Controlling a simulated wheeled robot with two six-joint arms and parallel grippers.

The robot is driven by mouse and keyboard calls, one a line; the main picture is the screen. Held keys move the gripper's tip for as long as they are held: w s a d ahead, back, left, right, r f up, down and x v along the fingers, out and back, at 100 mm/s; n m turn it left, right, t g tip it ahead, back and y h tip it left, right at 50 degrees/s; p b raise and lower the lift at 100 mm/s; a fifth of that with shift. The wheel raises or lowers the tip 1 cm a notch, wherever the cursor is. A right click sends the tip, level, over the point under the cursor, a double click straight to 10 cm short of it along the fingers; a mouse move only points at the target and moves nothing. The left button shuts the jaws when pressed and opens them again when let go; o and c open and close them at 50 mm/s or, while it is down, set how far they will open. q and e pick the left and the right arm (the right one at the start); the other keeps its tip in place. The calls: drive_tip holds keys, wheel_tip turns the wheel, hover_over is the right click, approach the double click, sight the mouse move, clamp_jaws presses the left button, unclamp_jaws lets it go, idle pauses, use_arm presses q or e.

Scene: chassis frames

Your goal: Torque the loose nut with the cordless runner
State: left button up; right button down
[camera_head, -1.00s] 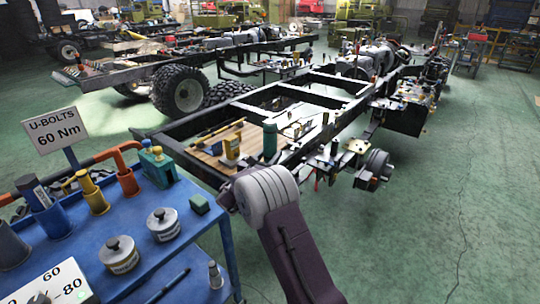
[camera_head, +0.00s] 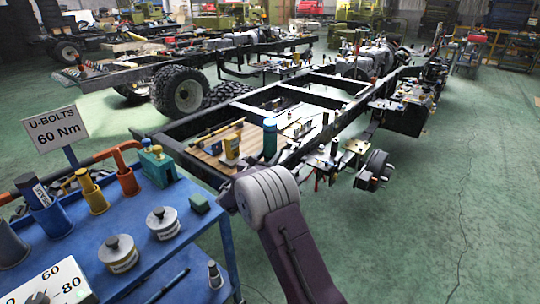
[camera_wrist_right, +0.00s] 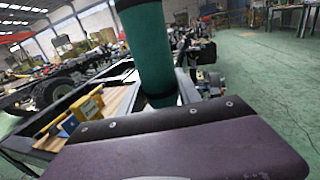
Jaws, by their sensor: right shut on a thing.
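A green cylinder with black bands stands upright in front of my right gripper (camera_wrist_right: 162,104) in the right wrist view. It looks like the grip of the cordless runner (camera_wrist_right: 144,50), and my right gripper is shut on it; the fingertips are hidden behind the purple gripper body. In the head view the runner's teal body (camera_head: 270,138) shows just beyond my right arm, over the near end of the chassis frame (camera_head: 205,172). My left gripper is not in view. I cannot pick out the loose nut among the small fittings on the frame.
A blue cart (camera_head: 190,238) at left carries colored holders, two round weights (camera_head: 118,252) and a dial (camera_head: 55,285). A sign (camera_head: 55,130) reads U-BOLTS 60 Nm. A wooden board (camera_head: 212,150) with a yellow item (camera_head: 231,147) lies on the frame. Floor at right is clear.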

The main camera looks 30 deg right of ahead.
sight(267, 136)
drive_tip(key=shift+f, duration=0.1)
idle(0.7)
drive_tip(key=shift+w+r+p, duration=0.1)
drive_tip(key=shift+r+p, duration=0.3)
drive_tip(key=shift+r, duration=0.2)
drive_tip(key=shift+r+p, duration=0.5)
drive_tip(key=shift+r, duration=0.5)
wheel_tip(267, 136, up, 5)
drive_tip(key=p, duration=0.3)
drive_tip(key=shift+r+p, duration=0.1)
drive_tip(key=shift+p, duration=0.2)
drive_tip(key=shift+d, duration=0.1)
